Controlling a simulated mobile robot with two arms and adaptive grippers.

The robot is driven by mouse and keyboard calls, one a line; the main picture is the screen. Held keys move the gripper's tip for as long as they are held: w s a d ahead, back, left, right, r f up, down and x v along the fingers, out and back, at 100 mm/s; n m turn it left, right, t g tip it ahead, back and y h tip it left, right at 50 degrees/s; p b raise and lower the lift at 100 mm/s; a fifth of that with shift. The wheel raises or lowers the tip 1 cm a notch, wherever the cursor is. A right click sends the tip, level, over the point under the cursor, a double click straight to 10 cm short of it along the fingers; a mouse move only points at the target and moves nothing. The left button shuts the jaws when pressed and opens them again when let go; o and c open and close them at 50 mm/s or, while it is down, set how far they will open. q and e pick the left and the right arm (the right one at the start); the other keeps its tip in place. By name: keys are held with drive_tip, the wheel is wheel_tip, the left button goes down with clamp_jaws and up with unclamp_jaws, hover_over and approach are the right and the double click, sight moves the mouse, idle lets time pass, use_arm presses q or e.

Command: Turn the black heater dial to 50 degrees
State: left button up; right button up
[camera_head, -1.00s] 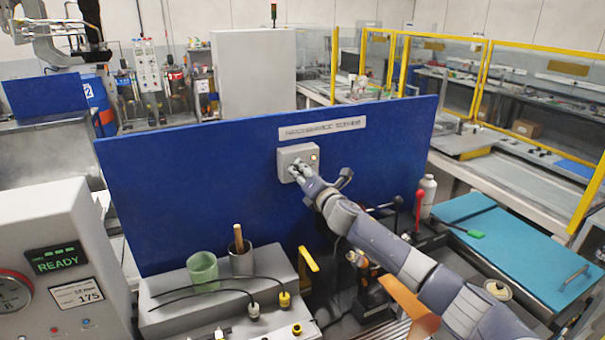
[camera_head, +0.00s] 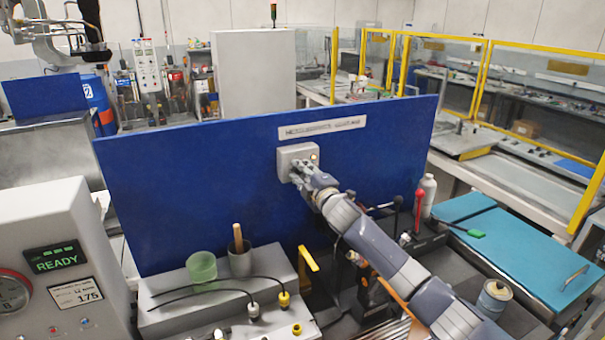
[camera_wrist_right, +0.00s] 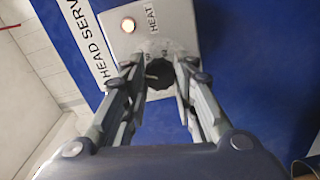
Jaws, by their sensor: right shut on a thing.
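The black heater dial (camera_wrist_right: 158,75) sits on a light grey control box (camera_head: 284,160) fixed to the blue panel. In the right wrist view the dial is between the two fingers of my right gripper (camera_wrist_right: 160,82), which is shut on it. The box carries a lit round lamp (camera_wrist_right: 128,25) and the word HEAT, with small scale marks near the dial, partly hidden by the fingers and too blurred to read. In the head view my right gripper (camera_head: 298,174) reaches the box front and hides the dial.
The blue panel (camera_head: 190,190) stands upright across the middle. In front of it are a green cup (camera_head: 202,268), a grey cup (camera_head: 240,262) and cables on a grey block. A machine reading READY (camera_head: 40,220) stands at left. A red-handled lever (camera_head: 418,212) is right of my arm.

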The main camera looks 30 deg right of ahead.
drive_tip(key=m, duration=0.6)
drive_tip(key=shift+m, duration=0.3)
idle(0.5)
drive_tip(key=o, duration=1.1)
drive_tip(key=shift+c, duration=0.2)
drive_tip(key=shift+s+f, duration=0.1)
drive_tip(key=s, duration=1.1)
drive_tip(key=shift+s+a, duration=0.35)
